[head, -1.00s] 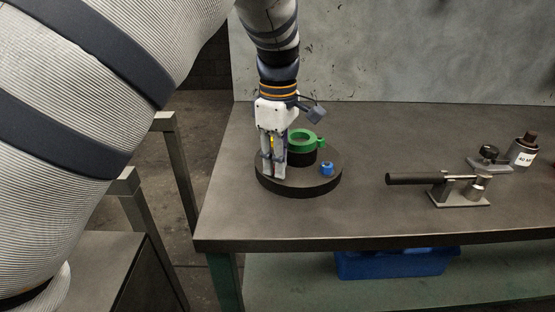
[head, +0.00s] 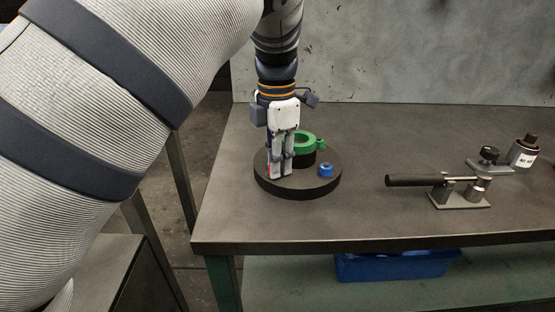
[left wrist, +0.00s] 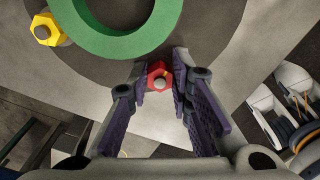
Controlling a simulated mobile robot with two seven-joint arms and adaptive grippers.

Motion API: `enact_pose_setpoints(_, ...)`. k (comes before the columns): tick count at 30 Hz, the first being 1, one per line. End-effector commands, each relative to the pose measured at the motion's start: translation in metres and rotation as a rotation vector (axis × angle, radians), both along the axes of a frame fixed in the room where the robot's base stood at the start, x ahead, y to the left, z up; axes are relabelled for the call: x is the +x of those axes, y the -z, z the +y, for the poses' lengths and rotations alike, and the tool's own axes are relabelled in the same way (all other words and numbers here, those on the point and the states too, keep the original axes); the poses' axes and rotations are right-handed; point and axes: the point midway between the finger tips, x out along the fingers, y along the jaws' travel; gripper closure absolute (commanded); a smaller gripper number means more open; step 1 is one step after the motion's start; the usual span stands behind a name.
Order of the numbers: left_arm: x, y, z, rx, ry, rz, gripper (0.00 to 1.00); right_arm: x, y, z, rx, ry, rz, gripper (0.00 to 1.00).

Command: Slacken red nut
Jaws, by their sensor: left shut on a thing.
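The red nut (left wrist: 158,72) sits on a stud at the edge of the round dark base (head: 318,190). My left gripper (left wrist: 161,78) points down and is shut on the red nut, with one finger on each side of it in the left wrist view. In the head view, the left gripper (head: 281,172) stands at the left front of the base; only a sliver of red shows beside its fingers. A green ring (head: 310,138) sits at the middle of the base. My right gripper is not in view.
A blue nut (head: 326,170) sits on the base's right side, and a yellow nut (left wrist: 46,28) shows in the left wrist view. A toggle clamp (head: 459,192) and a labelled bottle (head: 523,151) stand to the right on the table (head: 380,225). The table's front is clear.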

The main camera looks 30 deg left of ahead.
Motion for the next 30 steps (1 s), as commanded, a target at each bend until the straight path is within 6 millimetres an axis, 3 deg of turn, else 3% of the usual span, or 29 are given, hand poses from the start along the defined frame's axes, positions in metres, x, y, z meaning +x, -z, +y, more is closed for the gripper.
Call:
enact_pose_setpoints(12, -0.0003, 0.0022, 0.0009, 0.000, -0.240, 0.006, 1.00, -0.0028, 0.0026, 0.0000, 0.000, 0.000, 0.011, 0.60)
enact_pose_setpoints(30, -0.0006, 0.0024, 0.0012, -0.001, -0.305, 0.007, 1.00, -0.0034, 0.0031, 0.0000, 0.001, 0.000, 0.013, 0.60)
